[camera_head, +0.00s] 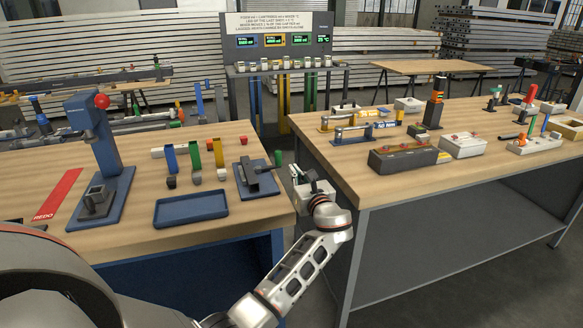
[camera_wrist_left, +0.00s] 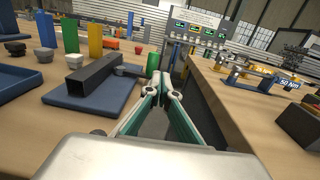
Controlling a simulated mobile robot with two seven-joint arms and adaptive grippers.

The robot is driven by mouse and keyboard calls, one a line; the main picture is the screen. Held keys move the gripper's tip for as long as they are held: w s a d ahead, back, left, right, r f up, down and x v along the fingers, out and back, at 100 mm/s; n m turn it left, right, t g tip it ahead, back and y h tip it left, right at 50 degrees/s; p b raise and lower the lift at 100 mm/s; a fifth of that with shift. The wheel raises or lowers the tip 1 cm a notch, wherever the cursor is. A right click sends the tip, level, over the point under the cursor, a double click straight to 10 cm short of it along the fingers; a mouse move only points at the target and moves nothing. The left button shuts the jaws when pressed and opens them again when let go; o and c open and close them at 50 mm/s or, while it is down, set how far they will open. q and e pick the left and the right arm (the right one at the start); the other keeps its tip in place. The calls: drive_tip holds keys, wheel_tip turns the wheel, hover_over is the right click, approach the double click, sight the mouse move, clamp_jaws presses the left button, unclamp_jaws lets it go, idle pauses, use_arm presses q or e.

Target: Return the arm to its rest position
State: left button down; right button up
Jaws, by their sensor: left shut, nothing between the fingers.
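My left arm (camera_head: 305,262) reaches forward from the bottom of the head view. Its gripper (camera_head: 300,180) is over the gap between the two workbenches, at the right edge of the left bench. In the left wrist view the two green-sided fingers (camera_wrist_left: 161,90) meet at their tips, with nothing between them. A dark square tube on a blue plate (camera_wrist_left: 95,92) lies left of the fingers, apart from them. My right gripper is not in view.
The left bench (camera_head: 135,232) carries a blue press (camera_head: 95,140), a blue tray (camera_head: 190,207), a red REDO strip (camera_head: 58,193) and coloured blocks. The right bench (camera_head: 400,195) holds a grey box (camera_head: 403,157) and several fixtures. A display panel (camera_head: 275,40) stands behind the gap.

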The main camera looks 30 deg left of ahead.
use_arm(q)
drive_tip(key=v, duration=0.6)
drive_tip(key=shift+d, duration=0.5)
drive_tip(key=s+d+f+n+h, duration=0.2)
drive_tip(key=s+f+h, duration=0.15)
drive_tip(key=f, duration=0.55)
drive_tip(key=s+d+f+n+h, duration=0.2)
drive_tip(key=s+f+n+h, duration=0.15)
drive_tip(key=f, duration=0.55)
drive_tip(key=s+d+f+n+h, duration=0.2)
drive_tip(key=s+f, duration=0.3)
drive_tip(key=f, duration=0.4)
drive_tip(key=s+d+f+n+h, duration=0.2)
drive_tip(key=s+d+n, duration=0.1)
drive_tip(key=s, duration=0.4)
drive_tip(key=s+d+f+n+h, duration=0.2)
drive_tip(key=s+d+n+h, duration=0.1)
drive_tip(key=s+n, duration=0.3)
drive_tip(key=s+d+f+n+h, duration=0.2)
drive_tip(key=s+d+n, duration=0.1)
drive_tip(key=s, duration=0.6)
drive_tip(key=shift+d+n+h, duration=0.2)
drive_tip(key=shift+n+h, duration=0.2)
drive_tip(key=shift+n, duration=0.45)
